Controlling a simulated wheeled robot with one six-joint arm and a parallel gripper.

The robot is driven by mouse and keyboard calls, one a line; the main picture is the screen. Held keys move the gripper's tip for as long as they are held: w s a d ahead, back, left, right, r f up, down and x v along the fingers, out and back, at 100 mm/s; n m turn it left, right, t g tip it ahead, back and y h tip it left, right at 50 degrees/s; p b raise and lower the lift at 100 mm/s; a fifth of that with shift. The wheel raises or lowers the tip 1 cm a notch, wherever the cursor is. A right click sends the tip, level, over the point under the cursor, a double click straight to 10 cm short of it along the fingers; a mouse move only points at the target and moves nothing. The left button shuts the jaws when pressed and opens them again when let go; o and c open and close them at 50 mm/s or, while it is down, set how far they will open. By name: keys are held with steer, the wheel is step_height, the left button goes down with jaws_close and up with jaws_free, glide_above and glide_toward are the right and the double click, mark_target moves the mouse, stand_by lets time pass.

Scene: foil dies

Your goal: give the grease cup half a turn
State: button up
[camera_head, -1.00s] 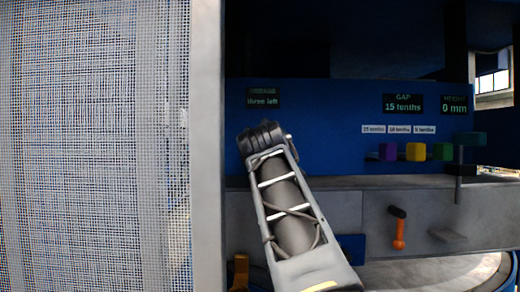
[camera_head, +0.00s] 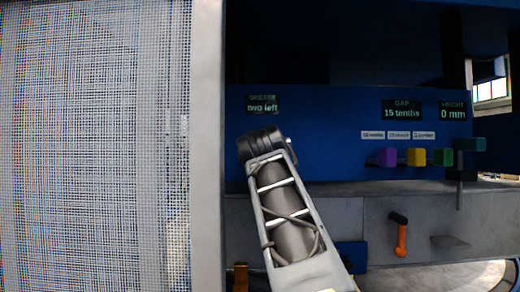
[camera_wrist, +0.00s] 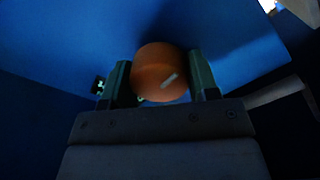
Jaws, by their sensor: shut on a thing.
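The grease cup (camera_wrist: 158,62) is a round orange-brown cap with a pale mark on its face, seen in the wrist view against a blue panel. My gripper (camera_wrist: 161,77) has one dark finger on each side of the cup and is shut on it. The pale mark slants up to the right. In the head view my arm hides the cup and the fingers. The grease display (camera_head: 262,103) on the blue machine reads "two left".
A mesh guard (camera_head: 95,140) fills the left of the head view. To the right are a gap display (camera_head: 402,110) at 15 tenths, a height display (camera_head: 453,110) at 0 mm, purple, yellow and green blocks (camera_head: 416,157), and an orange-handled lever (camera_head: 400,238).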

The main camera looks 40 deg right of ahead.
steer(key=o, duration=0.9)
steer(key=b+v, duration=0.3)
steer(key=v, duration=1)
steer(key=shift+s+a+b, duration=0.15)
steer(key=shift+s+b, duration=0.2)
